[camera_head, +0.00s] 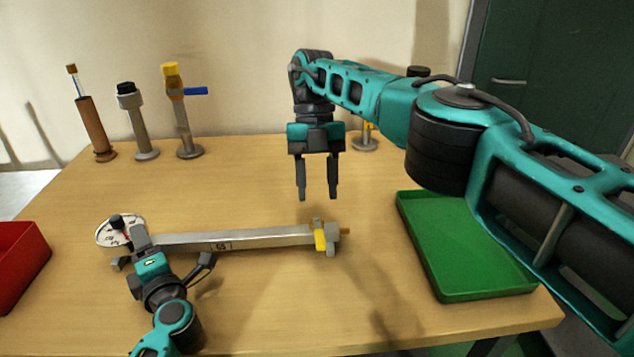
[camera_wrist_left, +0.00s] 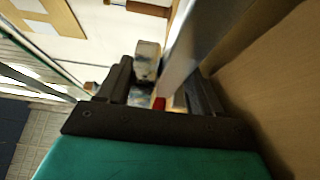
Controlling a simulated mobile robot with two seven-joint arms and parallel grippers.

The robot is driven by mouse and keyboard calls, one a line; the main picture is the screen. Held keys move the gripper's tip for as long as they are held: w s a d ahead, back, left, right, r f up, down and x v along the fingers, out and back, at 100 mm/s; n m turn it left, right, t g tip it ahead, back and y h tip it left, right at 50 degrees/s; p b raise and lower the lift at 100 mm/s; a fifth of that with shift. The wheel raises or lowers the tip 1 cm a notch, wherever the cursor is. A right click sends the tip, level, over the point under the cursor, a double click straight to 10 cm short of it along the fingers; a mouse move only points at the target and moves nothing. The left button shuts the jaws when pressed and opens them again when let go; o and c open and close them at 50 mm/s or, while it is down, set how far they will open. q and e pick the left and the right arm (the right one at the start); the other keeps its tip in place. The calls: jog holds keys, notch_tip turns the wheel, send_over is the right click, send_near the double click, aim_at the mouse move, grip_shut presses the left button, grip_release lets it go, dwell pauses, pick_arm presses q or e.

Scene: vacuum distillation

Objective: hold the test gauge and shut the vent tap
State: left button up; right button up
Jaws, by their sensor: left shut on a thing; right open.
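The test gauge (camera_head: 113,231) has a round white dial at the left end of a long grey bar (camera_head: 235,239). The bar runs to the right and ends in a yellow piece (camera_head: 320,237) with a grey fitting, which looks like the vent tap; its setting is too small to tell. My left gripper (camera_head: 139,236) is shut on the gauge beside the dial and partly hides it. In the left wrist view the grey bar (camera_wrist_left: 183,50) rises from between the fingers. My right gripper (camera_head: 317,190) is open and empty, pointing down above and behind the bar's right end.
A green tray (camera_head: 470,290) lies at the right and a red bin (camera_head: 18,262) at the left edge. Several upright stands, one with a blue handle (camera_head: 195,91), line the back left. Another stand (camera_head: 365,143) is partly hidden behind my right arm.

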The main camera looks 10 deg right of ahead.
pick_arm(q)
jog(key=o, duration=1.7)
jog(key=shift+s, duration=0.1)
jog(key=shift+f, duration=0.1)
jog(key=shift+s+d+f, duration=0.15)
jog(key=shift+s+d, duration=0.1)
jog(key=shift+s, duration=0.15)
jog(key=v, duration=0.6)
jog(key=shift+s+d, duration=0.15)
jog(key=shift+s, duration=0.15)
